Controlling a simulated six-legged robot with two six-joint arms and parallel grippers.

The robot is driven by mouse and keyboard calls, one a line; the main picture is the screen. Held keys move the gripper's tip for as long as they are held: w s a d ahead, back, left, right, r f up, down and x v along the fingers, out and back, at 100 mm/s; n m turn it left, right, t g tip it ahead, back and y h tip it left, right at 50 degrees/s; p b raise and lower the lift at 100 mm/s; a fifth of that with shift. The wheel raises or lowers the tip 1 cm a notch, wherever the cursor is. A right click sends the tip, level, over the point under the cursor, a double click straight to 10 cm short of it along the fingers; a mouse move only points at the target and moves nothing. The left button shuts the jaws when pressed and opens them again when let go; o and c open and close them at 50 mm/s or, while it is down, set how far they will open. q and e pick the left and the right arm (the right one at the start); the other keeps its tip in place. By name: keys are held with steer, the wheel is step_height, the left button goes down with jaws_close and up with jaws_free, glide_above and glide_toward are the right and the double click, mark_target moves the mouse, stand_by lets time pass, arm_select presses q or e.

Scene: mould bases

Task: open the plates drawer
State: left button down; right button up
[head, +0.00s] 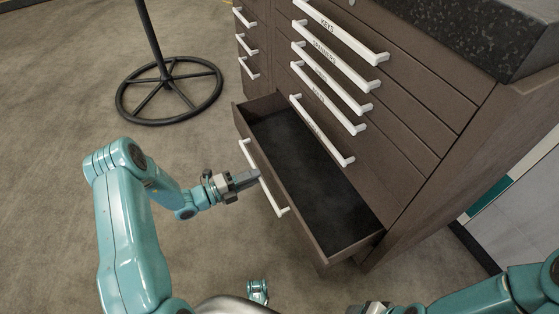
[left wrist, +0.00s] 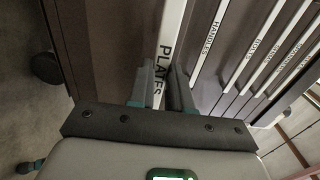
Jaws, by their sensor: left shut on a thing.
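The plates drawer (head: 312,180) is the lowest in the brown cabinet. It stands pulled well out, and its dark inside looks empty. Its white bar handle (head: 273,197) runs along the front. My left gripper (head: 254,179) is shut on the middle of this handle. In the left wrist view, the gripper's fingers (left wrist: 161,88) lie on both sides of the white handle (left wrist: 173,28), which bears the word PLATES. My right arm enters the head view at the lower right. Its gripper end is cut off by the bottom edge, so its jaws cannot be made out.
Several shut drawers with white labelled handles (head: 327,79) are above the open one. More shut drawers (head: 247,45) are farther left. A black stand with a wheel-like round base (head: 168,92) is on the floor. Grey floor left of the drawer is clear around my left arm.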

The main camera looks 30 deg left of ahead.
arm_select(q)
steer(key=v, duration=1.4)
steer(key=shift+s+a+p, duration=0.2)
steer(key=shift+a+p, duration=0.05)
steer(key=shift+p, duration=0.05)
steer(key=c, duration=1)
jaws_free()
steer(key=shift+c, duration=0.2)
steer(key=p+v, duration=0.1)
steer(key=v, duration=1.5)
steer(key=shift+p, duration=0.3)
steer(key=shift+s+a, duration=0.1)
steer(key=shift+s, duration=0.05)
